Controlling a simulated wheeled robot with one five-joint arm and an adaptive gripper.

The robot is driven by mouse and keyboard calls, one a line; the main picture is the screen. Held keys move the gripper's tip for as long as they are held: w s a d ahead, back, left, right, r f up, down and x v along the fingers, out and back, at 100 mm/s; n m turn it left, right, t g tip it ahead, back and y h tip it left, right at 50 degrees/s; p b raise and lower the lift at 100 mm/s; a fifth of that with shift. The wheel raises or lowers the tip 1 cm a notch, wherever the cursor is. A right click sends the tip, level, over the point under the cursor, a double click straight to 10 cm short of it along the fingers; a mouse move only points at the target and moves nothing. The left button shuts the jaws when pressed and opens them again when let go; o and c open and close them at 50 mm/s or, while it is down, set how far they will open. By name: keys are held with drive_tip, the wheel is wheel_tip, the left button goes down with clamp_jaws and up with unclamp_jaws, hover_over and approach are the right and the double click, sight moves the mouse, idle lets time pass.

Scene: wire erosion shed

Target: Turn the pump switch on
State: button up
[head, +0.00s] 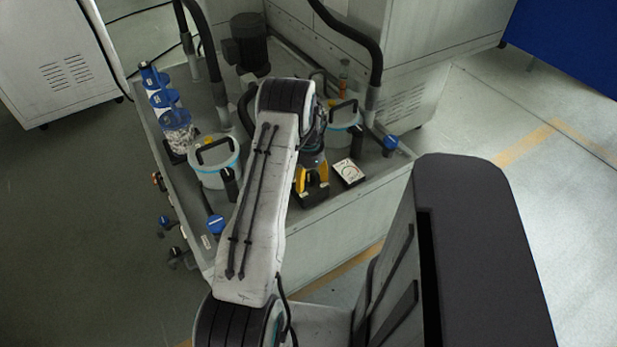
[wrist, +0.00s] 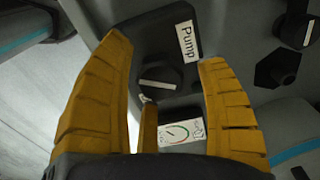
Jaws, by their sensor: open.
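The pump switch (wrist: 158,84) is a round black knob with a white pointer line, on a dark box with a white "Pump" label (wrist: 188,41). In the wrist view the pointer line lies nearly level across the knob. In the head view my gripper (head: 312,180) is over the front edge of the grey machine top, and the knob cannot be made out there.
White lidded buckets (head: 215,165) stand left and behind, with dark hoses (head: 204,40) and a motor (head: 246,45) farther back. Blue-handled valves (head: 390,143) stick out at the edge.

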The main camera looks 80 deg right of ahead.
drive_tip(key=shift+c, duration=0.2)
drive_tip(key=c, duration=1.2)
drive_tip(key=shift+o, duration=0.2)
drive_tip(key=shift+f+n+b, duration=0.15)
drive_tip(key=shift+n+b, duration=0.6)
drive_tip(key=shift+n, duration=0.05)
drive_tip(key=n+b, duration=0.2)
drive_tip(key=n, duration=0.1)
drive_tip(key=n+b, duration=0.1)
drive_tip(key=n, duration=0.3)
drive_tip(key=shift+a+n+b, duration=0.1)
drive_tip(key=shift+n+b, duration=0.2)
drive_tip(key=shift+b, duration=0.1)
drive_tip(key=shift+n+b, duration=0.3)
drive_tip(key=shift+n, duration=1.2)
